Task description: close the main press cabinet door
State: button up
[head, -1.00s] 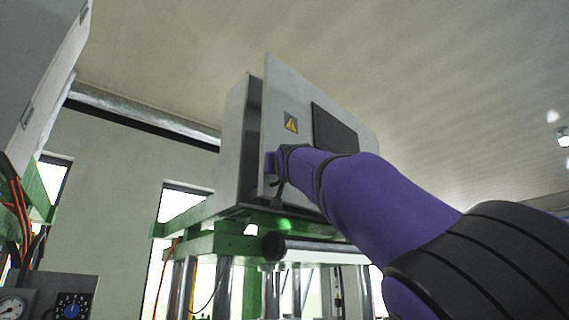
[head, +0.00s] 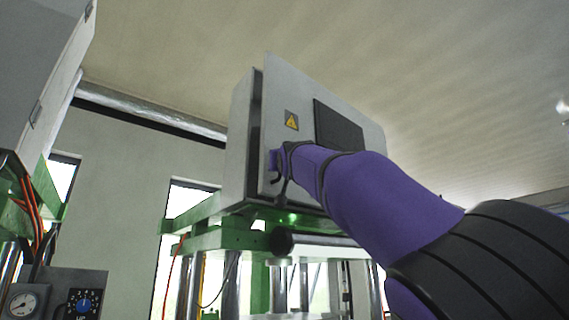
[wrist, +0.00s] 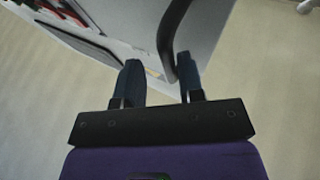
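The main press cabinet (head: 240,150) is a grey box high on the green press frame, and its door (head: 283,90) bears a yellow warning sign and a dark panel. The door stands slightly ajar, with a narrow dark gap along its left edge. My gripper (head: 273,160) is at the door's lower left edge, mostly hidden behind my purple wrist. In the wrist view, my gripper (wrist: 158,72) has its two dark blue fingers apart. A black curved handle (wrist: 167,45) reaches down between them, nearer the right finger. Whether they touch the door is unclear.
A second grey cabinet (head: 40,75) hangs at the left, with orange cables (head: 32,205) below it. A gauge and dial panel (head: 60,295) is at the lower left. The green press frame (head: 225,235) lies under the cabinet. Open space shows between the two cabinets.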

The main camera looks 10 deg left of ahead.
jog(key=shift+s, duration=0.1)
jog(key=v, duration=1)
jog(key=shift+s+f, duration=0.2)
jog(key=shift+s, duration=0.05)
dwell(0.6)
jog(key=shift+d, duration=0.15)
